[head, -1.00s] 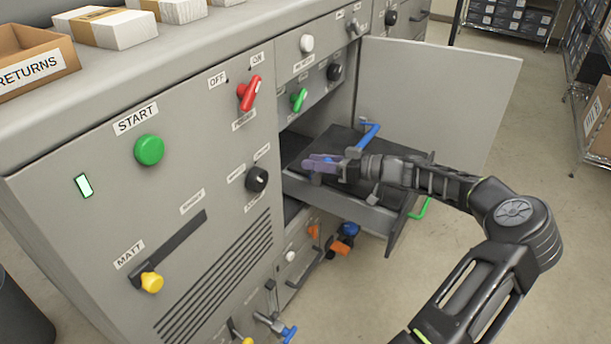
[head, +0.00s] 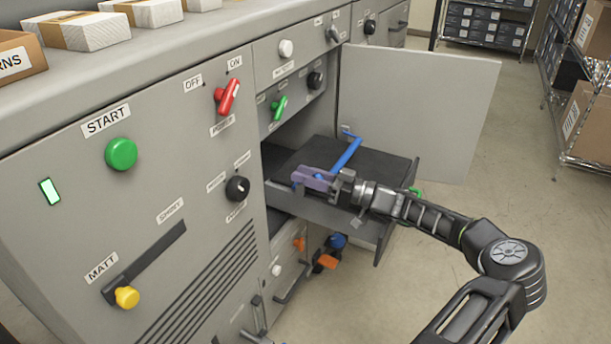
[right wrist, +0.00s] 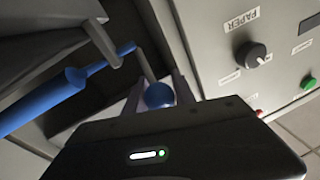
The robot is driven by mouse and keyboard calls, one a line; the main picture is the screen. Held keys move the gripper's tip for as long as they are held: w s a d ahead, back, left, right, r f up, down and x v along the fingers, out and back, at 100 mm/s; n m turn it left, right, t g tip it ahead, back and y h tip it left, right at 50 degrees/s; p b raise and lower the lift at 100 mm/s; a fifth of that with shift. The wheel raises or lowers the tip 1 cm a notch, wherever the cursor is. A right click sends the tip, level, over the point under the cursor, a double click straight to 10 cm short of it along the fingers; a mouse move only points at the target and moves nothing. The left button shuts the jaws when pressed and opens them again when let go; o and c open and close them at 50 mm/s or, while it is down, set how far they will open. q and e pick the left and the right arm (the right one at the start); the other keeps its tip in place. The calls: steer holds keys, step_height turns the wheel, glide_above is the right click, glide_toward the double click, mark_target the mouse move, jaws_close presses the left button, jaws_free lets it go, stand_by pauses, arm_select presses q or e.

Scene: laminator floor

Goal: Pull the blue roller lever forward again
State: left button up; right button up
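The blue roller lever shows in the head view as a blue bar (head: 347,154) slanting over the dark bed of the pulled-out drawer (head: 330,213). In the right wrist view, a blue rod (right wrist: 40,103) runs in from the left to a grey bracket, and a blue ball knob (right wrist: 160,95) sits between my fingers. My right gripper (head: 312,179) is low over the drawer beside the bar, its fingers pointing left towards the machine. The fingers flank the knob in the wrist view (right wrist: 158,88); whether they press on it is unclear. My left gripper is out of view.
The open grey door (head: 425,110) stands behind the drawer. The machine's front carries a black paper knob (head: 237,189), a red switch (head: 228,96) and a green start button (head: 121,154). Orange and blue handles (head: 328,261) lie low beneath the drawer. The floor at right is open.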

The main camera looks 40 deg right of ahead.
steer(key=o, duration=0.4)
step_height(320, 180, up, 10)
steer(key=p, duration=0.2)
steer(key=shift+p, duration=0.35)
stand_by(0.5)
